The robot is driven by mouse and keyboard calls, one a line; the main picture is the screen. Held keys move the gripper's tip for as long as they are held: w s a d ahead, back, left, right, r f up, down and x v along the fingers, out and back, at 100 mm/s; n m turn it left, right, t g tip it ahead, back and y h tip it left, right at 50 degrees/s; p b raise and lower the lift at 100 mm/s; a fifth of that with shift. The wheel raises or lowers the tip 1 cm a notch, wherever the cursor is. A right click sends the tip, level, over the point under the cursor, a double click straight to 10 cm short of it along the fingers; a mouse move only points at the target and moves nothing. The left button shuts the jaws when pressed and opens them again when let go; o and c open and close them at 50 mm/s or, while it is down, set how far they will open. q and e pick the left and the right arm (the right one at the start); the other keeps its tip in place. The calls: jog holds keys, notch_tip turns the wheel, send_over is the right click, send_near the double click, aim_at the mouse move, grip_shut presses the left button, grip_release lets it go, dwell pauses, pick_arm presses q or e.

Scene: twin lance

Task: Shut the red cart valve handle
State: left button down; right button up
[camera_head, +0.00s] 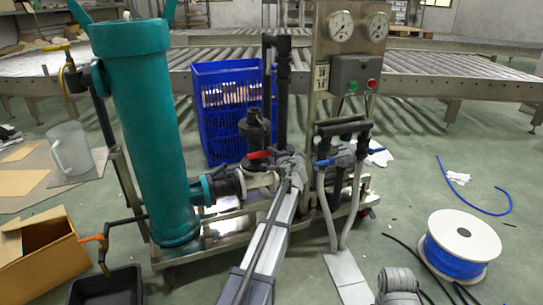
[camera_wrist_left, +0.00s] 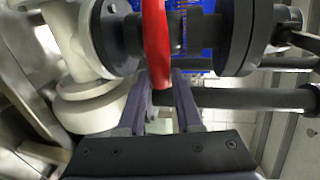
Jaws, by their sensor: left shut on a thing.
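The red cart valve handle (camera_head: 258,154) shows in the head view on the pipework in the middle of the cart, beside a white valve body (camera_head: 262,180). My left gripper (camera_head: 288,166) is at the handle, its arm reaching up from the bottom middle. In the left wrist view the red handle (camera_wrist_left: 157,45) stands upright in the picture, its lower end between the two fingers of my left gripper (camera_wrist_left: 163,100). The gripper is shut on it. The gripper hides part of the valve in the head view.
A teal cylinder (camera_head: 152,130) stands left on the cart. A blue-handled valve (camera_head: 325,162) and grey hoses are close right of my left gripper. A blue crate (camera_head: 206,125) stands behind. A hose spool (camera_head: 462,236) and cardboard box (camera_head: 45,262) lie on the floor.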

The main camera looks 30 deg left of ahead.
pick_arm(q)
jog(key=shift+s, duration=0.1)
jog(key=c, duration=0.6)
grip_release()
jog(key=p+v, duration=0.1)
jog(key=v, duration=0.6)
jog(key=shift+s+d, duration=0.2)
jog(key=shift+d, duration=0.05)
jog(key=shift+r+p, duration=0.1)
jog(key=shift+p, duration=0.2)
